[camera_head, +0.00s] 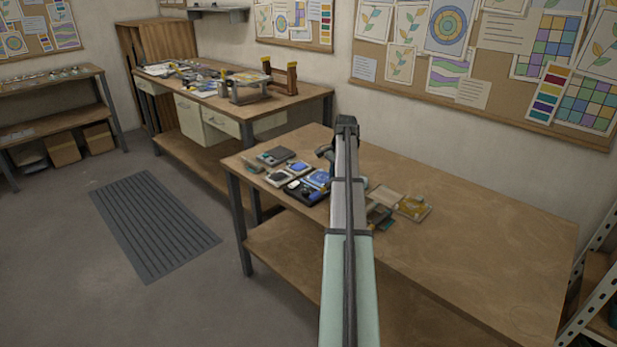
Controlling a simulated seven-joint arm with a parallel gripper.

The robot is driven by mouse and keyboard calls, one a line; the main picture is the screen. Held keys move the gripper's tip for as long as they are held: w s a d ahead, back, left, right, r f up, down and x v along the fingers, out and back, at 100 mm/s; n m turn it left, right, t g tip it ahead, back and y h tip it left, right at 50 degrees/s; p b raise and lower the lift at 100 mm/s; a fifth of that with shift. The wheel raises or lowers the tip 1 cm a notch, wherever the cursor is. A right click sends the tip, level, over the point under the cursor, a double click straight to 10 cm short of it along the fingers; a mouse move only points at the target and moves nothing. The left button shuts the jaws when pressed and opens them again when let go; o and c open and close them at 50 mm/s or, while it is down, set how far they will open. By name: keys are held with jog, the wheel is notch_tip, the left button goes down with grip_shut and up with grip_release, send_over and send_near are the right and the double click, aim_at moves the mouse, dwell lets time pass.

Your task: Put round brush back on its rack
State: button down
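My arm reaches from the bottom of the view over the near workbench (470,235). A dark part at its far end, probably my gripper (325,154), shows just left of the arm, low over the bench. The arm hides most of it, so its fingers and anything in them cannot be made out. I cannot pick out the round brush. No brush rack is clear on the near bench; a brown frame with upright posts and yellow tops (291,78) stands on the back bench, and I cannot tell if it is the rack.
Small trays and a dark palette with blue paint (306,190) lie left of my arm. Open boxes with yellowish contents (414,207) lie right of it. The near bench's right half is clear. Tools and sheets crowd the back bench (312,92). A grey mat (153,225) lies on the floor.

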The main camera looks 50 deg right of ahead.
jog(key=shift+y, duration=0.6)
jog(key=d, duration=0.1)
jog(key=d+f, duration=0.1)
jog(key=d, duration=0.2)
jog(key=shift+s+d+f, duration=0.3)
jog(key=shift+s+d, duration=0.1)
jog(key=shift+n+g+y, duration=0.3)
jog(key=shift+g+y, duration=0.1)
jog(key=shift+s+a+r+n+g+y, duration=0.15)
jog(key=shift+a+n+g+y, duration=0.25)
jog(key=shift+a, duration=0.35)
jog(key=shift+f, duration=2.35)
jog(key=shift+f, duration=0.6)
jog(key=c, duration=0.9)
grip_release()
